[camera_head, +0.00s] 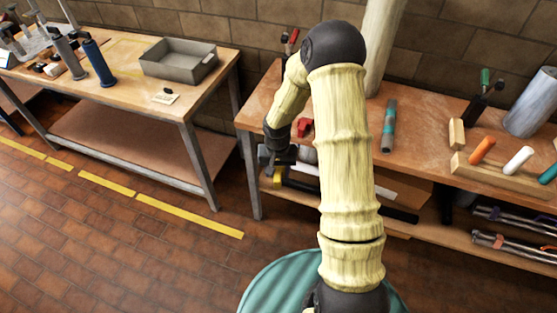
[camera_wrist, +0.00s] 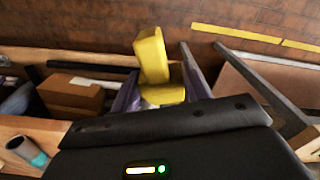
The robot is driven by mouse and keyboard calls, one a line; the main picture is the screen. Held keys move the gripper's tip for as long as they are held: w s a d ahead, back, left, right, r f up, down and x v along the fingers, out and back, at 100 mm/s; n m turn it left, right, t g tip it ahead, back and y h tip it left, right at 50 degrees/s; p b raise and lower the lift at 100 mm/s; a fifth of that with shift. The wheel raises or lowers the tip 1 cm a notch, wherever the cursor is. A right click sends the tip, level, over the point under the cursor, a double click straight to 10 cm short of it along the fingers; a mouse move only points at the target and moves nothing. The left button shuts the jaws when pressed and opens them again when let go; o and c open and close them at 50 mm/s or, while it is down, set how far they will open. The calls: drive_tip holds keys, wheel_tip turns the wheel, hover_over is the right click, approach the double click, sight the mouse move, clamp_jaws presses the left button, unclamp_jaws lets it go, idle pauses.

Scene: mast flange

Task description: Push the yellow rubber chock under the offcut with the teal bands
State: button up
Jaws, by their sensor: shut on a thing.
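The yellow rubber chock (camera_wrist: 153,58) is between the two fingers of my gripper (camera_wrist: 160,80) in the wrist view, and the gripper is shut on it. A small yellow part of it shows below my gripper (camera_head: 276,160) in the head view, at the front edge of the right bench. The grey offcut with teal bands (camera_head: 389,128) lies on that bench, right of my arm and apart from the chock. Its end also shows at the lower left of the wrist view (camera_wrist: 27,152).
The right bench (camera_head: 425,130) carries a red item (camera_head: 305,127), a wooden block with coloured handles (camera_head: 500,172) and a large grey cylinder (camera_head: 530,103). A pale post (camera_head: 381,45) rises behind my arm. The left bench (camera_head: 120,95) holds a grey tray (camera_head: 178,62). Floor between benches is clear.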

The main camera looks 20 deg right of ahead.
drive_tip(key=f+n, duration=0.1)
drive_tip(key=f, duration=0.1)
drive_tip(key=s+f+n, duration=0.1)
drive_tip(key=f, duration=0.2)
drive_tip(key=f+n, duration=0.1)
drive_tip(key=f, duration=0.1)
drive_tip(key=shift+s+a+f, duration=0.15)
drive_tip(key=shift+s+a, duration=0.1)
drive_tip(key=shift+a, duration=0.05)
drive_tip(key=shift+w+a, duration=0.1)
